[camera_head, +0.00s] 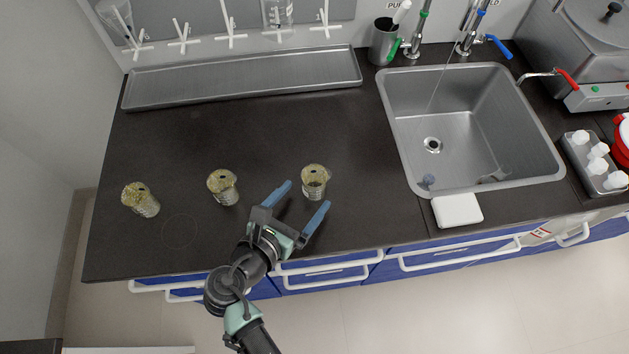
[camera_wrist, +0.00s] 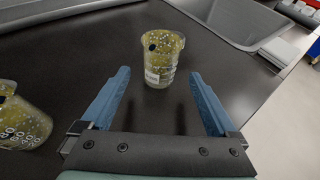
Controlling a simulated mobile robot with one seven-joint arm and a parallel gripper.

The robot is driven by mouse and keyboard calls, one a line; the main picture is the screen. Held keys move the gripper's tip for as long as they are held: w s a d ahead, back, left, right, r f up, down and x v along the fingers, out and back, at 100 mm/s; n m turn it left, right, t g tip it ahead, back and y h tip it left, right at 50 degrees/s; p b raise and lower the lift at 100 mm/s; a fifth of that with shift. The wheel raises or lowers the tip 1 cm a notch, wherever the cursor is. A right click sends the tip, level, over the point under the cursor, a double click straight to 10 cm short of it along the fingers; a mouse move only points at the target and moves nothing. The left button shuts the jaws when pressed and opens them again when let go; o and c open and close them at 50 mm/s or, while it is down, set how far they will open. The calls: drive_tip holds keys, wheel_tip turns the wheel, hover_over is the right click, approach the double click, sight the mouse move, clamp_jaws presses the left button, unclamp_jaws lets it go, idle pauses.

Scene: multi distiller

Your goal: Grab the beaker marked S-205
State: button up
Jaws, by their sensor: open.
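Three beakers with yellowish tops stand apart in a row on the black counter (camera_head: 270,140): a left beaker (camera_head: 141,199), a middle beaker (camera_head: 223,187) and a right beaker (camera_head: 315,182). Their labels are too small to read, so I cannot tell which is S-205. My gripper (camera_head: 304,196) has two blue fingers, open and empty, at the counter's front near the right beaker. In the wrist view the right beaker (camera_wrist: 161,62) stands upright just beyond and between the fingertips (camera_wrist: 162,75). Another beaker (camera_wrist: 20,122) is cut off at the left edge.
A steel sink (camera_head: 470,125) with a white block (camera_head: 457,210) at its front edge lies to the right. A long metal tray (camera_head: 245,78) runs along the back under a peg rack. The counter between the tray and beakers is clear. A grey holder of white bottles (camera_head: 596,160) stands far right.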

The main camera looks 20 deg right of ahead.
sight(308, 193)
drive_tip(key=x, duration=0.5)
drive_tip(key=shift+f, duration=0.15)
drive_tip(key=c, duration=1.5)
